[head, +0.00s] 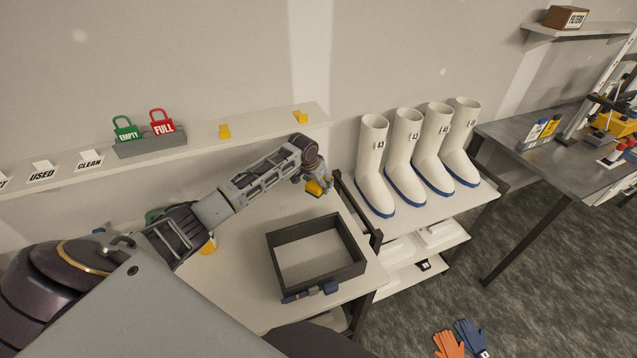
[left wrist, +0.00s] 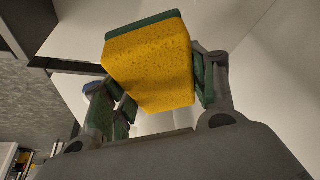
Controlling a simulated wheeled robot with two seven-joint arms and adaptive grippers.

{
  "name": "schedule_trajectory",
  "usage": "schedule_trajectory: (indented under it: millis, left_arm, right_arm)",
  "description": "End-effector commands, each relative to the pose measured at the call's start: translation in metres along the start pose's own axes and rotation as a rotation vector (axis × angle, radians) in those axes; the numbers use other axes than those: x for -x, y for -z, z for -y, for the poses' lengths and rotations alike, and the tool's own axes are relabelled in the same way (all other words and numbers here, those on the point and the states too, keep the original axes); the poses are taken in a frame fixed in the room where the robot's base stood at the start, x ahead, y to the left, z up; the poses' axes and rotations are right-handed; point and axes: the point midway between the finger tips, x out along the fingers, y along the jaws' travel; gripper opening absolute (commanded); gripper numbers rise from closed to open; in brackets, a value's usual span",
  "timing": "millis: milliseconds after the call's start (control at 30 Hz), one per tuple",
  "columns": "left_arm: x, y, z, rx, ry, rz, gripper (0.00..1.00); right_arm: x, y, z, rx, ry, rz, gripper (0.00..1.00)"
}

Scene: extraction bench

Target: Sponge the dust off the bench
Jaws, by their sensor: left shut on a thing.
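My left gripper (head: 322,180) is at the back right corner of the white bench (head: 240,285), reaching in from the left. It is shut on a yellow sponge (head: 315,188) with a green layer. In the left wrist view the sponge (left wrist: 150,62) sits between the two fingers, its yellow face towards the camera. I cannot tell whether the sponge touches the bench. I cannot make out dust on the bench top. My right gripper does not show in the head view.
A dark open-topped frame or tray (head: 362,268) stands on the bench front right, with a blue-and-dark item (head: 310,292) at its front. White boots (head: 373,170) stand on a rack to the right. A wall shelf (head: 265,122) holds green and red lock-shaped tags. Gloves (head: 447,344) lie on the floor.

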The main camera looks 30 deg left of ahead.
Motion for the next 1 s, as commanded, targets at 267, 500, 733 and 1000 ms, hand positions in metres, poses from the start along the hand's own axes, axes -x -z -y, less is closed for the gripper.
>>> schedule_trajectory:
  millis: [267,500,733,1000]
  left_arm:
    - [0.0005,0.0002,-0.0027,-0.060,-0.026,0.000,0.38]
    - [0.0005,0.0001,-0.0035,-0.108,-0.046,0.000,0.38]
    - [0.0004,0.0000,-0.0033,-0.135,-0.056,0.000,0.38]
    - [0.0004,0.0000,-0.0034,-0.136,-0.057,0.000,0.38]
  right_arm:
    - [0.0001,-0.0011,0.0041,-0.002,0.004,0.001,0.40]
    - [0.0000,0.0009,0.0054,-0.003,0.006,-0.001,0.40]
    - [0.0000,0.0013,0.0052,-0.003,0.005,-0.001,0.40]
    - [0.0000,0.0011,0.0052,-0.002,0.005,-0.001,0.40]
